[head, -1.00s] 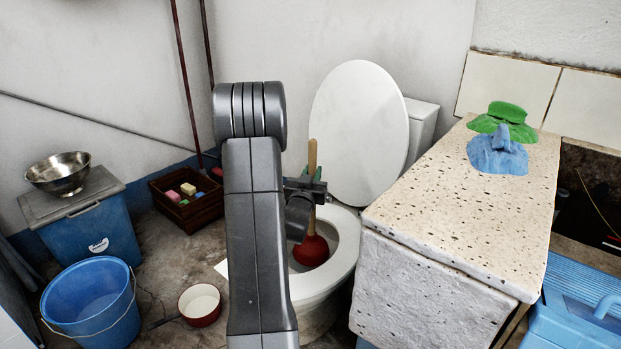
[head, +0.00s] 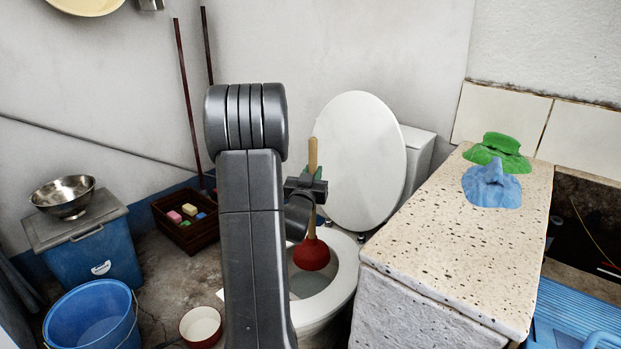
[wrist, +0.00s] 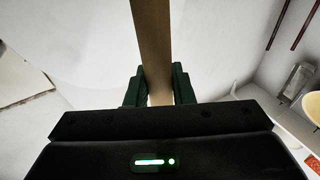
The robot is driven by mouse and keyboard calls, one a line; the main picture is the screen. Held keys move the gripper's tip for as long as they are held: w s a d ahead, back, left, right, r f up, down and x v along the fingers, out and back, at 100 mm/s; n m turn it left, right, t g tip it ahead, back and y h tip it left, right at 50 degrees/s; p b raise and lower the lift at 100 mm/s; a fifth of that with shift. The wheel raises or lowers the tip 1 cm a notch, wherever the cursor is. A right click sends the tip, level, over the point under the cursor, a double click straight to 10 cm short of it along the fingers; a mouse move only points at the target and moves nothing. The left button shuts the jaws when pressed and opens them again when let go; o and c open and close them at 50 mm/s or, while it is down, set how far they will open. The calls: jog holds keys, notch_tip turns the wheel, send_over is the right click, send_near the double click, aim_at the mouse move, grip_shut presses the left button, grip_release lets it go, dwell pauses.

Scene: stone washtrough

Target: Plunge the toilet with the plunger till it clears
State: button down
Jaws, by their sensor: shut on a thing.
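The plunger has a wooden handle (head: 312,157) and a red rubber cup (head: 311,254). My gripper (head: 314,190) is shut on the handle, which also shows between the fingers in the wrist view (wrist: 152,45). The plunger is upright. Its cup hangs over the open bowl of the white toilet (head: 345,272), seemingly at or a little above rim height. The toilet lid (head: 362,160) is raised. Part of the bowl's left side is hidden behind my arm.
A speckled stone block (head: 460,240) stands close right of the toilet, with green (head: 498,152) and blue cloths (head: 491,184) on it. At left are a blue bucket (head: 92,318), a red-rimmed pan (head: 201,326) and a wooden crate (head: 186,220).

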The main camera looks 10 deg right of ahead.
aim_at(312, 155)
jog(key=shift+r+p, duration=1.55)
jog(key=shift+r, duration=1.7)
